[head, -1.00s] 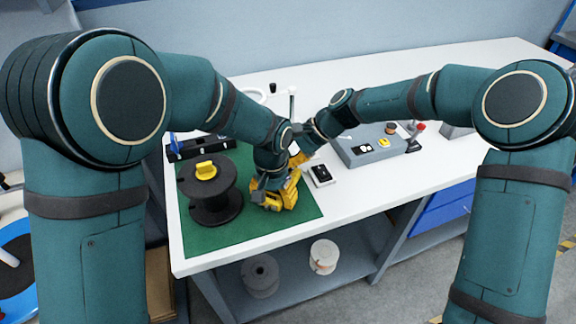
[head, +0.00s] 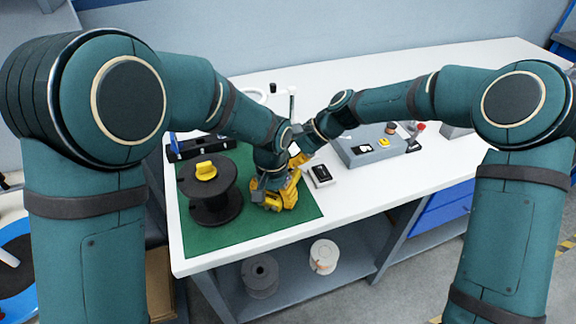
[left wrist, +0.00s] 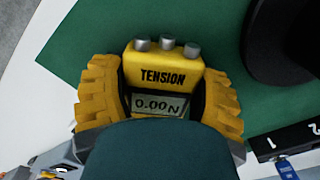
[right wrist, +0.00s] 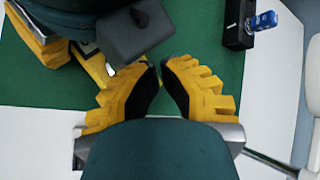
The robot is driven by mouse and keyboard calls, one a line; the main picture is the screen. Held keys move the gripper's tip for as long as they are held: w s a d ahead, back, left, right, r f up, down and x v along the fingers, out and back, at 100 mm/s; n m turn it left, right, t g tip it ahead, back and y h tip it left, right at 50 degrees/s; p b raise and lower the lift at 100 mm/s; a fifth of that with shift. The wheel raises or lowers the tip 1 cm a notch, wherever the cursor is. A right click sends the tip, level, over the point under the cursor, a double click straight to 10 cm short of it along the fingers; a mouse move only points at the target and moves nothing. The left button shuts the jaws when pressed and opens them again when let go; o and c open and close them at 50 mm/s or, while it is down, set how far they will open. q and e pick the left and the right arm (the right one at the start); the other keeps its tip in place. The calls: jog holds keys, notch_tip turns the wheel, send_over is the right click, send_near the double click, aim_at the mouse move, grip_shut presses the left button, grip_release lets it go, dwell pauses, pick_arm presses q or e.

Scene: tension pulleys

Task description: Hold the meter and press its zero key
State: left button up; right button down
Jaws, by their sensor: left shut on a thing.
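The yellow tension meter (left wrist: 165,72) has the word TENSION, three grey rollers at its end and a display (left wrist: 160,104) reading 0.00 N. My left gripper (left wrist: 160,95) is shut on it, with a yellow finger along each side. In the head view, my left gripper (head: 272,192) and the meter are over the green mat, just right of the black spool. My right gripper (right wrist: 159,72) has its fingertips together with nothing between them; in the head view it is behind the meter (head: 300,160). The zero key cannot be made out; my left wrist hides the meter's lower part.
The black spool (head: 228,207) with a yellow knob stands on the green mat (head: 248,228). A black numbered holder (head: 190,152) lies behind it. A small black device (head: 320,174) and a grey box (head: 358,156) are to the right. The white table's right part is clear.

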jog(key=shift+r, duration=0.65)
notch_tip(320, 180, up, 5)
jog(key=shift+r, duration=0.1)
dwell(0.4)
dwell(0.4)
pick_arm(q)
jog(key=o, duration=1.4)
jog(key=shift+r, duration=0.15)
